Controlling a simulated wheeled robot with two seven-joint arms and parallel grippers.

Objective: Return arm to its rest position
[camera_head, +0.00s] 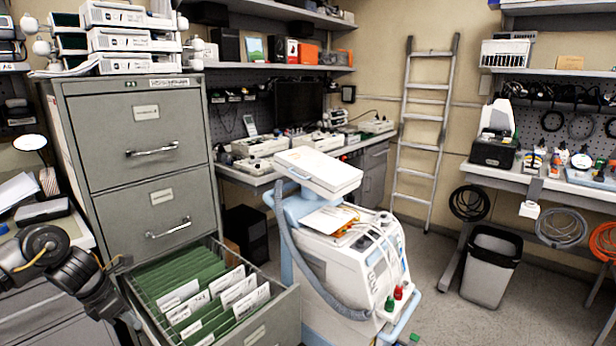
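My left arm comes in at the lower left, dark grey and black, bent at a joint. Its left gripper (124,312) is beside the left edge of the open bottom drawer (277,312) of the grey filing cabinet (118,152). I see no object in it. Its fingers are small and dark, and I cannot tell whether they are open or shut, or whether they touch the drawer. The drawer holds green hanging folders (160,277) with white labels. A stack of white infusion pumps (125,40) stands on top of the cabinet. My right gripper is not in view.
A white and blue medical cart (350,265) stands right of the drawer. A ladder (422,130) leans on the back wall. A grey bin (488,268) stands by the right workbench (580,190). Clear floor (437,315) lies between cart and bin.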

